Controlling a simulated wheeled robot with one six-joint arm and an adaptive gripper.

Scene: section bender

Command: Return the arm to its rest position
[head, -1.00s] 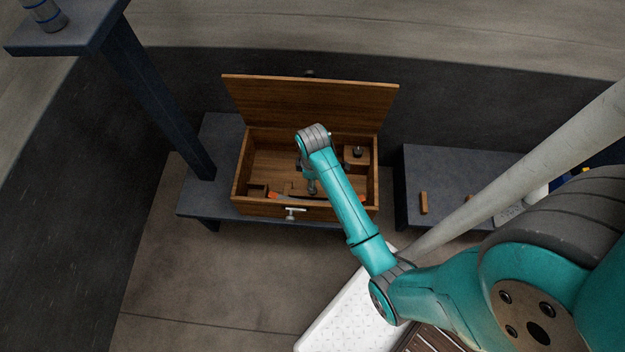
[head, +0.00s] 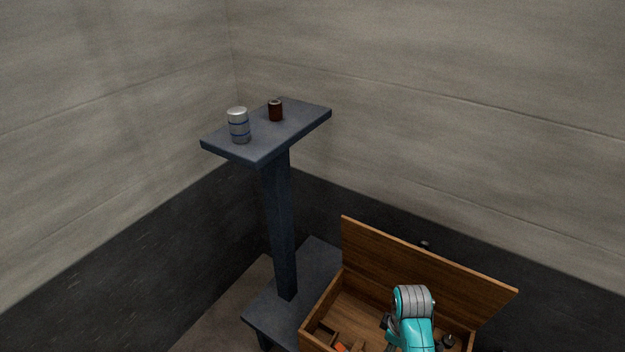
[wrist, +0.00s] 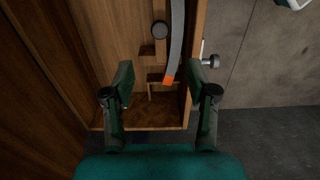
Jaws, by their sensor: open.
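My arm (head: 414,318) reaches over the open wooden chest (head: 322,311) at the bottom of the head view. Its gripper is largely hidden there behind the wrist. In the wrist view my gripper (wrist: 161,82) has its fingers wide apart with nothing between the tips. I cannot tell how far the fingertips are from these.
The chest's raised lid (head: 425,272) stands behind my arm. A tall post with a shelf (head: 290,128) rises left of the chest, carrying a grey can (head: 238,126) and a brown cup (head: 275,111). Walls close in behind and left.

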